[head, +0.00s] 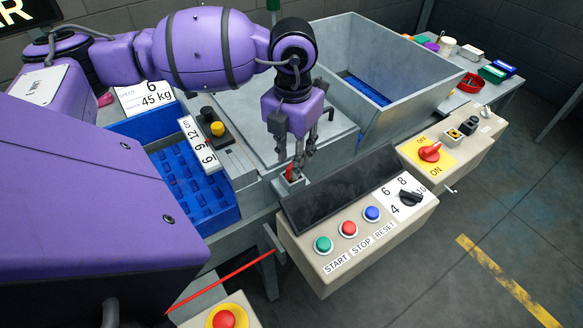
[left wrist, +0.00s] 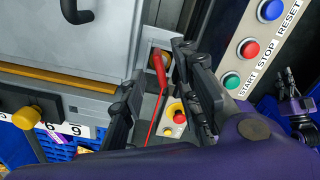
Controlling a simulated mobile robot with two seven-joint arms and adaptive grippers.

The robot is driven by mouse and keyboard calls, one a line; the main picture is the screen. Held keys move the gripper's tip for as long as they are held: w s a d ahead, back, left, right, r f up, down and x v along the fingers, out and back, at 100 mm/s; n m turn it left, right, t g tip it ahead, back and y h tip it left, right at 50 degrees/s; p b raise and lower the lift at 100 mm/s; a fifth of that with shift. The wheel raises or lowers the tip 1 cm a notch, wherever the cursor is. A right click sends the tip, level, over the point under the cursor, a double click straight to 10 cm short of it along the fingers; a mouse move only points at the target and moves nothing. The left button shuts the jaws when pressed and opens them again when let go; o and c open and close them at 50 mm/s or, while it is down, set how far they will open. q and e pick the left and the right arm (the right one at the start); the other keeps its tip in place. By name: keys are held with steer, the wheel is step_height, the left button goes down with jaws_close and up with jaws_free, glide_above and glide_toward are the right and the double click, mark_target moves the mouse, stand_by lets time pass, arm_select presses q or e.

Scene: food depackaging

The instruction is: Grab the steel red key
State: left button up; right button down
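The red key (head: 290,174) stands in a small pale metal holder at the front edge of the machine, below my left gripper (head: 300,158). In the left wrist view the red key (left wrist: 158,66) shows between the two spread black fingers of my left gripper (left wrist: 159,62). The fingers are open around it, with a gap visible. The fingers partly cover the key in the head view, and its steel part cannot be made out. My right gripper (left wrist: 288,82) is small at the right of the left wrist view; its opening is unclear.
The control box with the green start button (head: 323,245) stands just in front of the key. A thin red cord (head: 225,279) runs at the lower left. A blue crate (head: 215,222) is to the left, and a grey hopper (head: 420,100) stands behind to the right.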

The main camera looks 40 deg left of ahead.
arm_select(q)
steer(key=shift+f, duration=1.55)
steer(key=shift+c, duration=0.3)
jaws_close()
steer(key=shift+r, duration=0.1)
